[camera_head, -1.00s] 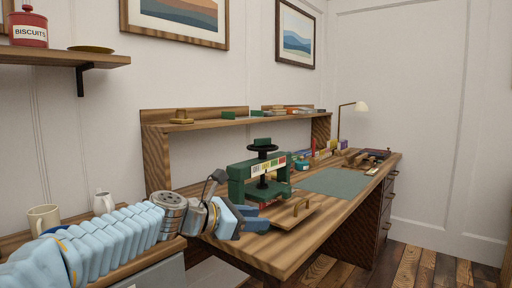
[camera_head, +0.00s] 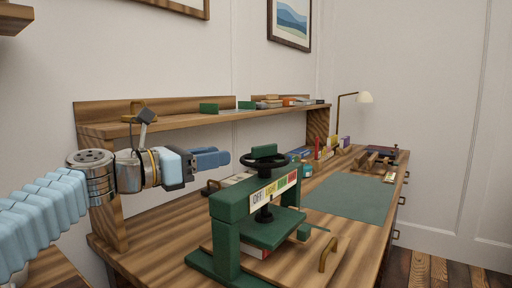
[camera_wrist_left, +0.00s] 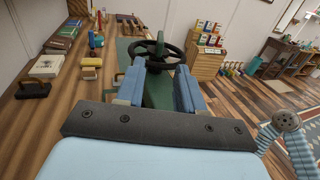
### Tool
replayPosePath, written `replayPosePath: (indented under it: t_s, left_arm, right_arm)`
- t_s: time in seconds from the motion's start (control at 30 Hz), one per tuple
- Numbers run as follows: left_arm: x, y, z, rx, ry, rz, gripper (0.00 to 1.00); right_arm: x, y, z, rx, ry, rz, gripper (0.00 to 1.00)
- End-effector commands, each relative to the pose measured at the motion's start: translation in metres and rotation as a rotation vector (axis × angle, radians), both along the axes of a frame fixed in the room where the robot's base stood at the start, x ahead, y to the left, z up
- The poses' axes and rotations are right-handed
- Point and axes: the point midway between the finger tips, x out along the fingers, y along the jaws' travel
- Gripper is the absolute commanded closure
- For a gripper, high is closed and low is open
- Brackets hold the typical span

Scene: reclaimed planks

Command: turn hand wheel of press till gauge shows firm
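The green press (camera_head: 228,235) stands on the bench with a black hand wheel (camera_head: 263,157) on top of its screw. Its gauge strip (camera_head: 275,188) reads OFF and LIGHT, then has green and red parts; I cannot make out a pointer. A book (camera_head: 257,250) lies under the pressing plate. My left gripper (camera_head: 215,158) is left of the wheel at about its height, apart from it. In the left wrist view its two blue fingers (camera_wrist_left: 158,88) are spread and empty, with the wheel (camera_wrist_left: 158,52) just beyond them. My right gripper is not seen.
A wooden board with a brass handle (camera_head: 328,255) lies by the press. A green mat (camera_head: 350,196) covers the bench beyond. A raised shelf (camera_head: 170,127) runs along the wall behind. Books (camera_wrist_left: 45,66) and small items line the bench in the left wrist view.

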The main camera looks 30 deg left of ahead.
Motion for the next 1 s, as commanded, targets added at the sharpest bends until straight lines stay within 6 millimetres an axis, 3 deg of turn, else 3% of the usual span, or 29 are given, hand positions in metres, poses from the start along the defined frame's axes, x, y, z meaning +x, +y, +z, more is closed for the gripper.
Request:
replayPosePath:
  t_s: [0.3,0.5,0.7,0.93,1.0]
  left_arm:
    - [0.066,-0.033,-0.001,0.000,0.003,-0.004,0.63]
    - [0.096,-0.047,0.000,0.001,0.003,-0.003,0.63]
    - [0.108,-0.053,-0.001,0.001,0.002,0.000,0.63]
    - [0.108,-0.053,-0.001,0.002,0.001,0.000,0.63]
    - [0.108,-0.053,-0.001,0.002,0.001,0.000,0.70]
  right_arm:
    - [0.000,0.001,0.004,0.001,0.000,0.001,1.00]
    - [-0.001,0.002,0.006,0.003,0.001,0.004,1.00]
    - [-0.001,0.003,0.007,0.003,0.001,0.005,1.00]
    - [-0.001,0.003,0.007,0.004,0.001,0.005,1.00]
    - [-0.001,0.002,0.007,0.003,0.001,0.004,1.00]
